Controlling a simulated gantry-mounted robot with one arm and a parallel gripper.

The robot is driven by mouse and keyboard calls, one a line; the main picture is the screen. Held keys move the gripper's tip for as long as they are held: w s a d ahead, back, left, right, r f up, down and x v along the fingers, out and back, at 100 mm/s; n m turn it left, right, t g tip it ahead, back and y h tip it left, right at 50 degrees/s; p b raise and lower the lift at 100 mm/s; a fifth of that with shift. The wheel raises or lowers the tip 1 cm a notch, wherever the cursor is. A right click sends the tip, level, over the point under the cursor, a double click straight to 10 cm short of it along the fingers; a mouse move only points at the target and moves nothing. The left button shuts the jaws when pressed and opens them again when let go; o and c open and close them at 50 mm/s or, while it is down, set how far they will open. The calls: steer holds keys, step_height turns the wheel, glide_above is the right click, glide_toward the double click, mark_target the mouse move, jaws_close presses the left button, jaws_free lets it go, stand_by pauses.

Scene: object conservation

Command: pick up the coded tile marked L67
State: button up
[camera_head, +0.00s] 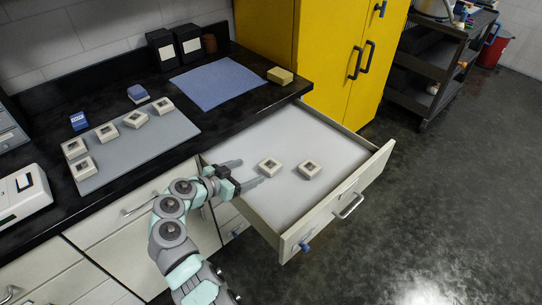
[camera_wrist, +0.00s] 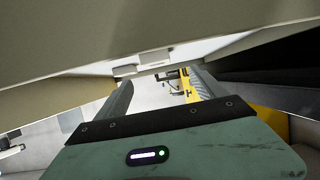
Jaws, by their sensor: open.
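Two square off-white tiles with dark centres lie in the open drawer, a left one (camera_head: 270,167) and a right one (camera_head: 309,169). Several similar tiles, one of them at the back right (camera_head: 162,106), sit on a grey mat (camera_head: 140,146) on the counter. The markings are too small to read, so I cannot tell which is L67. My gripper (camera_head: 247,172) is open and empty at the drawer's left side, its fingers pointing toward the left drawer tile and apart from it. In the wrist view the open fingers (camera_wrist: 158,88) show, with no tile clearly visible between them.
The drawer (camera_head: 276,225) is pulled out from the black counter (camera_head: 140,172). A pale panel (camera_wrist: 100,35) fills the top of the wrist view. A blue cloth (camera_head: 218,83), a yellow block (camera_head: 280,76) and black boxes (camera_head: 187,43) stand on the counter. A yellow cabinet (camera_head: 325,50) is behind.

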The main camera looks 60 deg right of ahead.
mark_target(269, 165)
steer(key=x, duration=0.2)
steer(key=b+x, duration=0.1)
steer(key=s+x, duration=0.1)
steer(key=x, duration=0.1)
steer(key=shift+f, duration=0.4)
steer(key=b+x, duration=0.1)
steer(key=x, duration=0.3)
steer(key=shift+d+r+b, duration=0.15)
steer(key=shift+d+b, duration=0.05)
steer(key=shift+b, duration=0.2)
steer(key=shift+w, duration=0.1)
steer(key=shift+c, duration=0.6)
steer(key=c, duration=1.5)
